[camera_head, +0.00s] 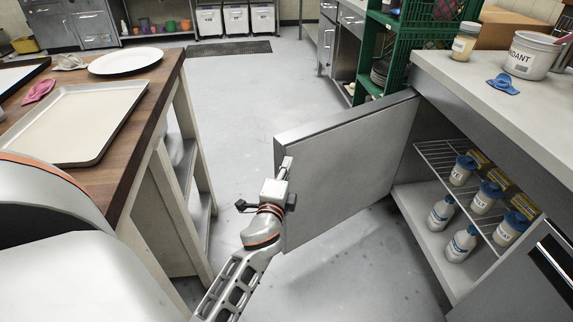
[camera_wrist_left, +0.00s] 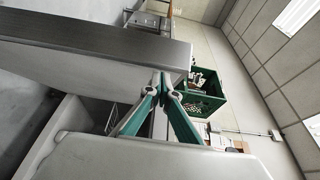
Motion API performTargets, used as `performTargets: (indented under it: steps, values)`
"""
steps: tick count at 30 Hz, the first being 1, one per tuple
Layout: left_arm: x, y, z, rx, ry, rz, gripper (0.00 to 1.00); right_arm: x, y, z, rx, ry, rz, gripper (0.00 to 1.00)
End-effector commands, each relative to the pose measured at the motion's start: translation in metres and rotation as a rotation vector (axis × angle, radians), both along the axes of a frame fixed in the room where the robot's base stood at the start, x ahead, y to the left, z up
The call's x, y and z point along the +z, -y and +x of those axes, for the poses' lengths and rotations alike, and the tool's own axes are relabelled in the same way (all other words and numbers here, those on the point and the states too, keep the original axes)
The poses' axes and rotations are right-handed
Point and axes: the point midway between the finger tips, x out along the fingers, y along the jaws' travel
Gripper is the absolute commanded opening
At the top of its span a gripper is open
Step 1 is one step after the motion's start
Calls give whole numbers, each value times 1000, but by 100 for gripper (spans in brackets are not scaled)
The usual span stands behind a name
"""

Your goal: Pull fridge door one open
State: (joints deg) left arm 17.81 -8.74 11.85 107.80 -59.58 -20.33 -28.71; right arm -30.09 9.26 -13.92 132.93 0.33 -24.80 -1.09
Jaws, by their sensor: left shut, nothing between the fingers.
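The fridge door (camera_head: 350,165) is a grey metal panel and stands wide open, swung out from the counter on the right. Several bottles with white labels show inside the fridge, on a wire shelf (camera_head: 440,152) and the floor below. My left gripper (camera_head: 286,164) is at the door's free edge, shut and empty. In the left wrist view the teal-sided fingers (camera_wrist_left: 162,78) meet at their tips close to the door (camera_wrist_left: 95,50). I cannot tell whether they touch it. No handle is clear to see. My right gripper is not in view.
A wooden-topped table (camera_head: 120,110) with a tray (camera_head: 75,122) and a white plate (camera_head: 126,61) stands on the left. A green crate rack (camera_head: 398,50) stands behind the door. Tubs and a blue clip (camera_head: 503,84) sit on the right counter (camera_head: 470,85). Grey floor (camera_head: 235,105) between is clear.

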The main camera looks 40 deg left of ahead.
Motion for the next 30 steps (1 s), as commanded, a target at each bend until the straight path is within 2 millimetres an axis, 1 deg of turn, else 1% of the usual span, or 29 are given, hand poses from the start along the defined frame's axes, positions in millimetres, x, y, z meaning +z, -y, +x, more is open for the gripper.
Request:
performTargets:
  steps: [16, 19, 20, 23, 25, 26, 27, 30]
  values:
    - [0, 2, -1, 1, 0, 0, 0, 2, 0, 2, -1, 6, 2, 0]
    - [1, -3, 1, 1, 0, 1, 0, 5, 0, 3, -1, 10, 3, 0]
    - [2, -6, 2, 1, 1, 3, 0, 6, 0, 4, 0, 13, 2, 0]
    - [4, -27, 8, -1, 4, 7, 0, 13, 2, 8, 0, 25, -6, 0]
    - [6, -48, 13, 0, 5, 7, 0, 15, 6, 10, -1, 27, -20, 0]
    - [6, -57, 15, 0, 5, 8, 0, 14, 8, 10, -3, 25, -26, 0]
    - [6, -69, 18, 0, 5, 7, 0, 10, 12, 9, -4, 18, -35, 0]
    - [3, -96, 26, 0, 2, 6, 0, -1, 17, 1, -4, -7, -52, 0]
